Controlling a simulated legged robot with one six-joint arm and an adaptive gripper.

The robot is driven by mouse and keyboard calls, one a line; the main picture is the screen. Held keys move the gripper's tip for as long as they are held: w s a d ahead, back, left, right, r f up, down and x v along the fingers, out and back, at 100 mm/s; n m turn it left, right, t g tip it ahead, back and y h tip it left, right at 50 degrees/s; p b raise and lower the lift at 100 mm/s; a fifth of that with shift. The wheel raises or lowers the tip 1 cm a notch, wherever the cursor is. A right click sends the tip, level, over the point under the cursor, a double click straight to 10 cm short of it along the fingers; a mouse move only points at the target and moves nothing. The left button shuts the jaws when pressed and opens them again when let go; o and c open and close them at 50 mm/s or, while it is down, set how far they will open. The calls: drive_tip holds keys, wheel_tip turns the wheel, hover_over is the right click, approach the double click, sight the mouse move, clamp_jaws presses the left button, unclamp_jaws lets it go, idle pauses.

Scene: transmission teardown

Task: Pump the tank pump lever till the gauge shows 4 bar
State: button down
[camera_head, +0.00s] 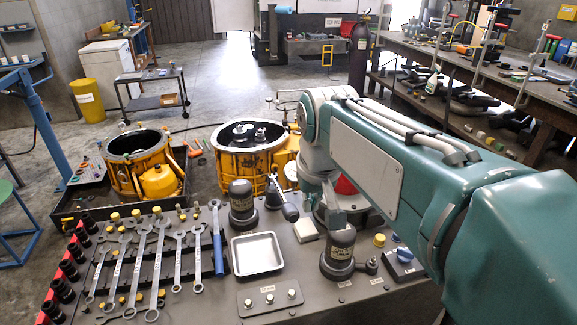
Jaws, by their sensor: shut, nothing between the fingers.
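Two dark, labelled cylindrical bodies stand on the grey bench, a rear one (241,205) and a front one (338,254). A lever with a dark grip (290,212) slants up beside the rear one. I cannot tell for sure which body is the tank pump. My teal arm comes in from the right and bends down at its elbow. My gripper (335,220) seems to be the grey part just above the front body, shut and empty, largely hidden by my arm. I cannot tell whether it touches anything. I cannot make out a gauge or its reading.
Several wrenches (160,260) and black sockets (62,290) lie at the left of the bench. A metal tray (257,254) is in the middle. Yellow housings (140,178) stand behind. Open floor lies beyond.

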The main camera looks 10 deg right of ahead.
sight(290, 207)
drive_tip(key=w+f+g, duration=0.3)
drive_tip(key=w, duration=1.2)
drive_tip(key=shift+s+f, duration=0.2)
drive_tip(key=shift+f, duration=3.4)
wheel_tip(290, 207, down, 8)
drive_tip(key=shift+f, duration=0.1)
drive_tip(key=shift+r, duration=4.15)
